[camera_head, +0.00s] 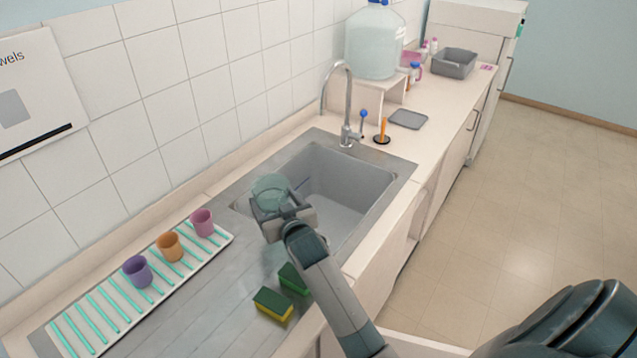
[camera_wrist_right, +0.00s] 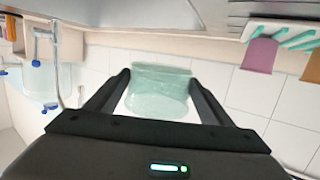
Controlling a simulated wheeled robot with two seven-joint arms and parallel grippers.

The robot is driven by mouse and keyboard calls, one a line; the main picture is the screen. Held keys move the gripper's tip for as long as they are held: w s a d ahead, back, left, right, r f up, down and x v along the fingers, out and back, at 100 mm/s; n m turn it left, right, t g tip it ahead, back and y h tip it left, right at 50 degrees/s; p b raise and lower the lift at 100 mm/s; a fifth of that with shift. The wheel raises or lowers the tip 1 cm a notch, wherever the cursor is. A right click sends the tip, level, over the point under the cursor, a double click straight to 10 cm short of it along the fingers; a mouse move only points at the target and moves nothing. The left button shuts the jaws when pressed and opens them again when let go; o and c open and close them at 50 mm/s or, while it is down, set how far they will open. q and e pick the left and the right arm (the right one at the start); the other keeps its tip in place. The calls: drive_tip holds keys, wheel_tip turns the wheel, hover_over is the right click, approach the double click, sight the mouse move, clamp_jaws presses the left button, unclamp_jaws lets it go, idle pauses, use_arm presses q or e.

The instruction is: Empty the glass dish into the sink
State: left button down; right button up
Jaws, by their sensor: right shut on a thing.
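The glass dish (camera_head: 270,188) is a clear greenish round dish at the near left part of the sink (camera_head: 352,178). My right gripper (camera_head: 279,203) is shut on the dish and holds it above the basin's left edge. In the right wrist view the dish (camera_wrist_right: 160,92) sits between the two dark fingers (camera_wrist_right: 160,98). Its contents are hard to make out. The dish looks tilted, but how far I cannot tell. The sink is a grey rectangular basin, and its visible floor is bare. My left gripper is not in view.
A drying rack (camera_head: 100,322) with purple, orange and pink cups stands left of the sink. Two green and yellow sponges (camera_head: 273,304) lie on the drainboard. A tall faucet (camera_head: 347,105) rises behind the sink. A water jug (camera_head: 374,45), grey tray (camera_head: 408,119) and grey bin (camera_head: 453,63) stand farther back.

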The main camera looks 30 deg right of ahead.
sight(281, 191)
drive_tip(key=shift+m+h, duration=0.3)
drive_tip(key=shift+h, duration=0.1)
drive_tip(key=w+d+p, duration=0.1)
drive_tip(key=w, duration=0.1)
drive_tip(key=w+d+f+p, duration=0.1)
drive_tip(key=d+p, duration=0.1)
drive_tip(key=w+d+f+p, duration=0.1)
drive_tip(key=w+p, duration=0.1)
drive_tip(key=shift+w+d, duration=0.2)
drive_tip(key=shift+w, duration=0.15)
drive_tip(key=shift+w+d+f+p, duration=0.35)
drive_tip(key=shift+w+f+p, duration=0.15)
drive_tip(key=shift+p, duration=0.1)
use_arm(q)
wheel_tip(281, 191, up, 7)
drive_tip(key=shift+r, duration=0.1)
use_arm(e)
drive_tip(key=shift+d+f, duration=0.1)
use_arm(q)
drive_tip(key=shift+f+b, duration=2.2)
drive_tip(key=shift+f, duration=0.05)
use_arm(e)
drive_tip(key=d+f+m+g+y, duration=0.1)
drive_tip(key=d+f+m+y, duration=0.2)
drive_tip(key=d+f+m, duration=0.2)
drive_tip(key=shift+d+m, duration=0.45)
drive_tip(key=shift+m, duration=0.45)
